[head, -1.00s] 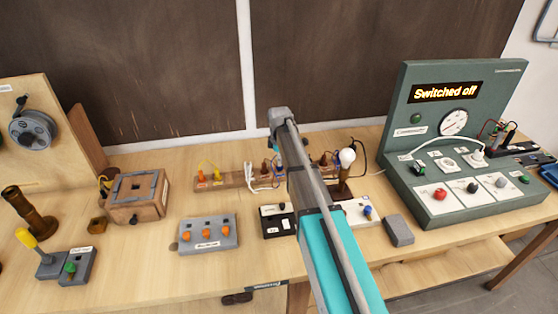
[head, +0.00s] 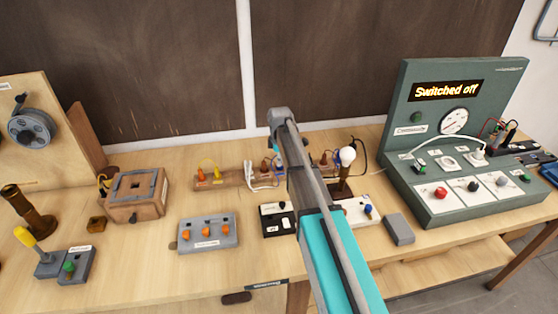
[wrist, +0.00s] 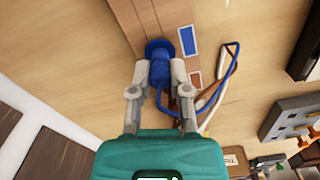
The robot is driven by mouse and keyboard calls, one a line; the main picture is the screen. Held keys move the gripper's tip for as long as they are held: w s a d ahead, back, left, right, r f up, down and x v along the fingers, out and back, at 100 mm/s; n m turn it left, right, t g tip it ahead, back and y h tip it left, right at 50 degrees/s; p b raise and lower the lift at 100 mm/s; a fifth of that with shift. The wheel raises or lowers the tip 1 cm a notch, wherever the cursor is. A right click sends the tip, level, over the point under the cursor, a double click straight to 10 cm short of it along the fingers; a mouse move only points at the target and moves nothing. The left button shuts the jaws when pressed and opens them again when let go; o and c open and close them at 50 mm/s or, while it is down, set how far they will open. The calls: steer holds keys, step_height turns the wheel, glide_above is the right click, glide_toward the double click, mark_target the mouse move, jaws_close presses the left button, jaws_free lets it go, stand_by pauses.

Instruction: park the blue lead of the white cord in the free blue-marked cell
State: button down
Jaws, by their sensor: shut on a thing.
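In the wrist view my gripper (wrist: 159,72) is shut on the blue lead (wrist: 158,68), with one finger on each side of its blue plug. The plug's wide blue collar is at the wooden terminal rail (wrist: 133,18), beside a blue mark (wrist: 188,40). I cannot tell whether the plug is seated or just above the rail. A blue wire loops off to the right, near a strand of the white cord (wrist: 208,122). In the head view the white cord (head: 250,168) lies by the rail (head: 232,179); my arm hides my fingertips and the plug.
Other coloured leads sit along the rail, including orange ones (head: 201,175). A bulb (head: 347,155) on a stand is just right of my arm. A grey box with orange knobs (head: 208,245) is in front. The green test panel (head: 400,105) reads "Switched off".

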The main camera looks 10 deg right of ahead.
steer(key=shift+f, duration=0.2)
steer(key=c, duration=0.5)
jaws_free()
